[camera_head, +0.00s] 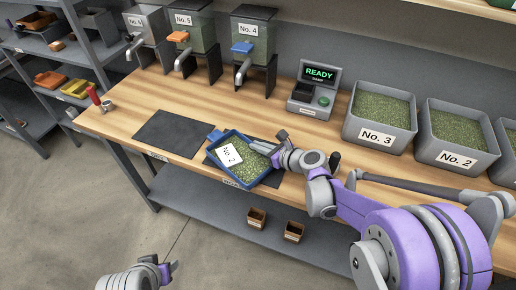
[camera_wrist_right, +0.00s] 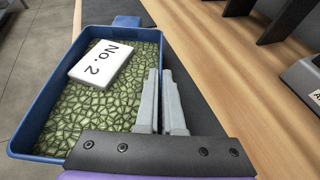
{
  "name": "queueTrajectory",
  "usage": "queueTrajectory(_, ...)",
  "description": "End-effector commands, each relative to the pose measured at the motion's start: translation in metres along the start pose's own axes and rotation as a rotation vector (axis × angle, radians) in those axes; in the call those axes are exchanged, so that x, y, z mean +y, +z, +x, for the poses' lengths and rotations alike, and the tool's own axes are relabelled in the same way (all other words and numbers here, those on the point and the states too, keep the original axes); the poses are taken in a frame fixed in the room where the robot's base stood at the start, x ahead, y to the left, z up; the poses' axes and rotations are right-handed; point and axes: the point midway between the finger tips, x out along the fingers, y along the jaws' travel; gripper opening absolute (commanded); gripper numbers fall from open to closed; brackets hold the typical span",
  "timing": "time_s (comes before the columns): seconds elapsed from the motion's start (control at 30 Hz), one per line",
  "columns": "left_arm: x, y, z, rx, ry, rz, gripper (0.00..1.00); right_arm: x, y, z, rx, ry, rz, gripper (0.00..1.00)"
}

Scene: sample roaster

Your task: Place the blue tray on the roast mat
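The blue tray (camera_head: 224,176) holds green beans and a white card marked "No. 2" (camera_head: 231,154). It is over the right-hand dark mat (camera_head: 273,179) at the bench's front edge, turned at an angle. It covers most of this mat, and I cannot tell whether it touches it. The mat's edge label is too small to read surely. My right gripper (camera_head: 268,151) is at the tray's right side. In the right wrist view, its fingers (camera_wrist_right: 161,103) are close together at the blue rim and appear shut on it. My left gripper (camera_head: 168,272) is low at the bottom left, away from the bench.
A second dark mat (camera_head: 173,133) lies bare to the left. Dispensers stand at the back, including No. 5 (camera_head: 194,35) and No. 4 (camera_head: 252,40). A READY display device (camera_head: 318,80) and bean bins No. 3 (camera_head: 379,112) and No. 2 (camera_head: 458,133) stand behind my right arm.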

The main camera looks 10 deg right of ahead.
Motion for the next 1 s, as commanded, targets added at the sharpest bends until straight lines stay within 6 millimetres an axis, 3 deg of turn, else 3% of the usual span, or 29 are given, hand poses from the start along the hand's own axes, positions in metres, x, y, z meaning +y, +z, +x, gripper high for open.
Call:
queueTrajectory(0.4, 0.0, 0.0021, 0.0031, -0.001, 0.0, 0.0, 0.5, 0.0, -0.0094, 0.0037, 0.0, 0.0, 0.001, 0.0)
queueTrajectory(0.6, 0.0, 0.0018, 0.0026, -0.001, 0.0, 0.0, 0.5, -0.0001, -0.0088, 0.0035, 0.0, 0.0, 0.0, 0.35)
queueTrajectory(1.0, 0.0, 0.0003, 0.0005, 0.0, 0.0, 0.0, 0.5, -0.0007, -0.0062, -0.0038, 0.0, -0.002, 0.001, 0.35)
